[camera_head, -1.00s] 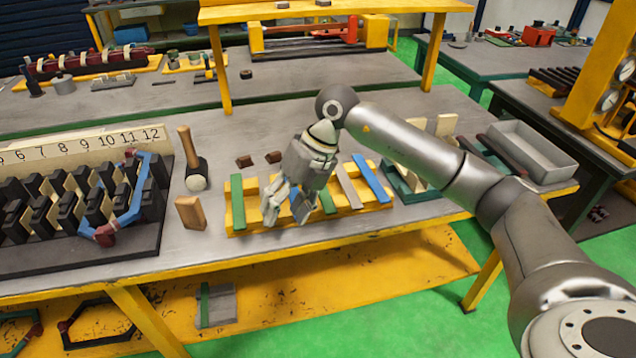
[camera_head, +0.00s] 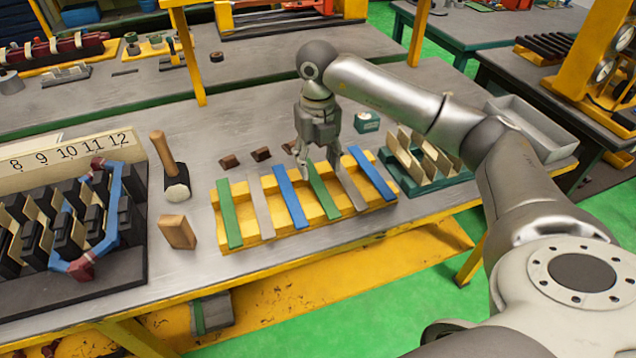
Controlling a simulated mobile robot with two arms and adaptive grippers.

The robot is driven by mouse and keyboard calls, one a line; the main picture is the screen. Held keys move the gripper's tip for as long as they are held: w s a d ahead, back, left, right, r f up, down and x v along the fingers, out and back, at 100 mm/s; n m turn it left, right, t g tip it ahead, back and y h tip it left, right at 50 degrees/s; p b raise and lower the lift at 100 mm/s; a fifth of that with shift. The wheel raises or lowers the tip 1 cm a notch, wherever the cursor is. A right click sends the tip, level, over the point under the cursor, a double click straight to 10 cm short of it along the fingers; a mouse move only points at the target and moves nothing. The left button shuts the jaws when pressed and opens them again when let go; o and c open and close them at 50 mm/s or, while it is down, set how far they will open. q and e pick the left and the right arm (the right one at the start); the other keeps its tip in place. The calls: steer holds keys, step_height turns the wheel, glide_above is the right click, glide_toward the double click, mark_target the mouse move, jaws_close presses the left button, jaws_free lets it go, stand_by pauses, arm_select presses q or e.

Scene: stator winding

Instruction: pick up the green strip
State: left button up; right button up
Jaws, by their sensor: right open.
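Two green strips lie across a yellow rack (camera_head: 288,243) on the table. One green strip (camera_head: 229,213) is at the rack's left end. The other green strip (camera_head: 323,190) is right of the middle, between a blue strip (camera_head: 291,199) and a grey strip (camera_head: 350,188). Another grey strip (camera_head: 261,207) and another blue strip (camera_head: 372,175) lie on the same rack. My right gripper (camera_head: 317,168) is open and empty, pointing down above the far end of the second green strip. I cannot tell if its fingers touch the strip. My left gripper is not in view.
A mallet (camera_head: 175,183) and a wooden block (camera_head: 177,232) stand left of the rack. A black slotted stator (camera_head: 70,225) with a blue coil is further left. A green rack with cream pieces (camera_head: 408,155) and a grey tray (camera_head: 528,130) are at right. Small brown blocks (camera_head: 261,154) lie behind the rack.

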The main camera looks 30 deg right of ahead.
mark_target(319, 185)
steer(key=shift+f, duration=0.65)
step_height(319, 185, down, 4)
steer(key=shift+d+r+p, duration=0.15)
steer(key=shift+r+p, duration=0.05)
steer(key=shift+p, duration=0.65)
steer(key=shift+f, duration=0.5)
steer(key=c, duration=0.5)
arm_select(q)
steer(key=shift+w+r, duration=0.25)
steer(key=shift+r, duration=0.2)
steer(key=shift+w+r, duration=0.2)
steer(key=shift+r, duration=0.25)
arm_select(e)
jaws_close()
